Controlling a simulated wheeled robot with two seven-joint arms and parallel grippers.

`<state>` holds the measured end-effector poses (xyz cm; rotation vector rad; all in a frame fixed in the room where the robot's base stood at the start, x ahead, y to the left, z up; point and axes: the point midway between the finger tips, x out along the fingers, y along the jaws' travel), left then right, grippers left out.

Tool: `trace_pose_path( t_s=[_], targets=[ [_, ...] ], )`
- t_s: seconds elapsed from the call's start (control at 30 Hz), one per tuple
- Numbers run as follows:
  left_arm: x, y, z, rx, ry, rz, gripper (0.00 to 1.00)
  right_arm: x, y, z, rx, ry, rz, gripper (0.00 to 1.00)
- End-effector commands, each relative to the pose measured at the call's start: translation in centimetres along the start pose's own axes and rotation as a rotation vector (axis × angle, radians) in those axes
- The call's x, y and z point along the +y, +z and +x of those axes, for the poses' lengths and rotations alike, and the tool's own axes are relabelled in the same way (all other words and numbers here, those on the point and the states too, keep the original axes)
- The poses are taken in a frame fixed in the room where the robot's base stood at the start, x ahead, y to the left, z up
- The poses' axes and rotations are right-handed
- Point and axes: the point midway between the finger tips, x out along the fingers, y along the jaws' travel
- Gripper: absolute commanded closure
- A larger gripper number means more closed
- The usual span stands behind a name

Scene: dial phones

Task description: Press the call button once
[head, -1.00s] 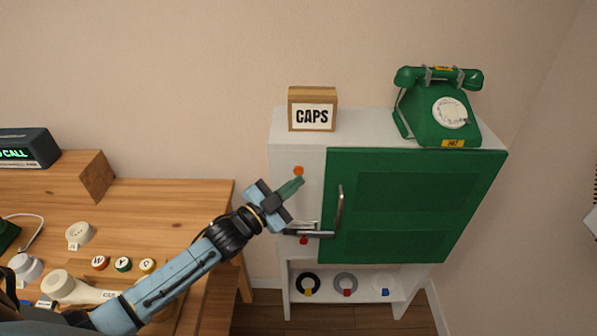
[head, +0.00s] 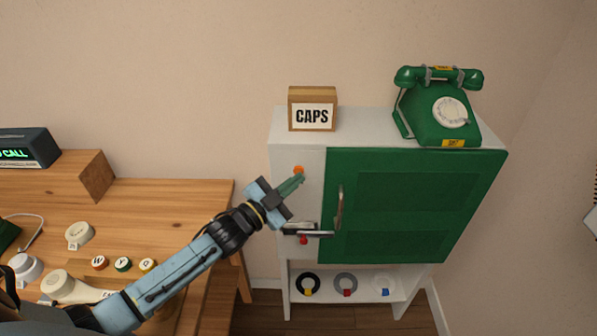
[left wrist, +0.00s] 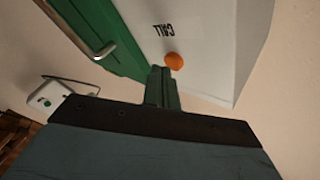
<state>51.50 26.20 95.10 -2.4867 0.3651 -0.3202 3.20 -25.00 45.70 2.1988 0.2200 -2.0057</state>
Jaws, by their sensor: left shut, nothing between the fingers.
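The orange call button (head: 298,170) sits on the white front panel of the cabinet, left of the green door. In the left wrist view the orange button (left wrist: 174,61) shows beside the upside-down word CALL. My left gripper (head: 299,178) is shut and empty, its fingertips just below the button in the head view. In the left wrist view the shut fingertips (left wrist: 160,70) are close beside the button; I cannot tell whether they touch it. My right gripper is not in view.
The green door (head: 410,205) has a metal handle (head: 340,210) close to my left gripper. A red knob (head: 304,240) is below. A CAPS box (head: 312,110) and a green phone (head: 440,108) stand on top. A wooden desk (head: 190,205) is at left.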

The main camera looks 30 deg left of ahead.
Motion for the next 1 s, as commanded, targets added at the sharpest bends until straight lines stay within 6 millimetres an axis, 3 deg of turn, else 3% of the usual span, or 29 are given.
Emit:
trace_pose_path(
  t_s=[1.0],
  targets=[
    [-0.40, 0.39, 0.56, 0.000, 0.000, 0.000, 1.00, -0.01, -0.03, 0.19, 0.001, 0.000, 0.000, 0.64]
  ],
)
